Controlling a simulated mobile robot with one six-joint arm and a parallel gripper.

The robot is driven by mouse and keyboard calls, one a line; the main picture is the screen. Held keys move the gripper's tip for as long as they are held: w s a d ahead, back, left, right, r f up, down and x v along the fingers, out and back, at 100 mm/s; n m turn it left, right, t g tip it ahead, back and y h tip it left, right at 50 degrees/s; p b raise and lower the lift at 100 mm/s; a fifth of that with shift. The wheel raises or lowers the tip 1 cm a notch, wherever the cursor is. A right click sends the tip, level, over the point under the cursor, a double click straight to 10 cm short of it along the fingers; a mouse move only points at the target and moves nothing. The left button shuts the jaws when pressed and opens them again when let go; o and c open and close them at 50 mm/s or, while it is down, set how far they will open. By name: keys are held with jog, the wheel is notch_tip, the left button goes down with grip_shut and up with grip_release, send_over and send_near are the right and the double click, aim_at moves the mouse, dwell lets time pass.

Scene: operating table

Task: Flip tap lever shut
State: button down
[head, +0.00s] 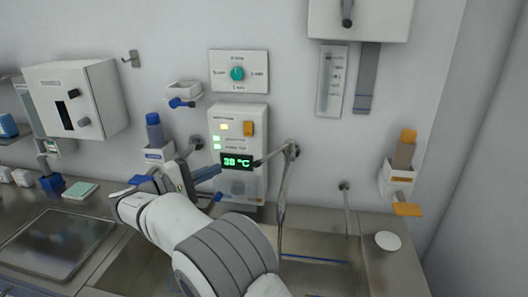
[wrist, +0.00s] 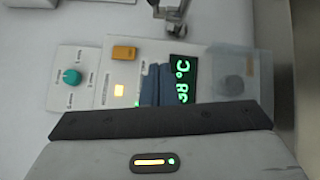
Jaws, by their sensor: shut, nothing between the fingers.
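A metal tap fitting (head: 293,151) is on the wall right of the control panel. A thin lever-like bar (head: 268,158) runs from it leftward to the panel's display, and a long metal part (head: 282,205) hangs down over the sink. A metal fitting also shows at the top of the wrist view (wrist: 175,18). My gripper (head: 208,173) is shut and empty, in front of the panel and left of the bar, apparently apart from it. Its blue-grey fingers (wrist: 154,85) overlap the panel in the wrist view. Another wall fitting (head: 196,144) is partly hidden behind my wrist.
An orange-capped dispenser (head: 403,153) hangs at the right. The steel sink (head: 325,248) lies below.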

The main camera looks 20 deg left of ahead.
aim_at(274, 155)
jog(key=shift+s+a+r, duration=0.15)
jog(key=shift+s+a, duration=0.1)
jog(key=shift+s, duration=0.1)
jog(key=w+d+r+p, duration=0.1)
jog(key=w+d+p, duration=0.2)
jog(key=w+d, duration=0.5)
jog(key=shift+d+p, duration=0.3)
jog(key=shift+d, duration=0.15)
dwell(0.3)
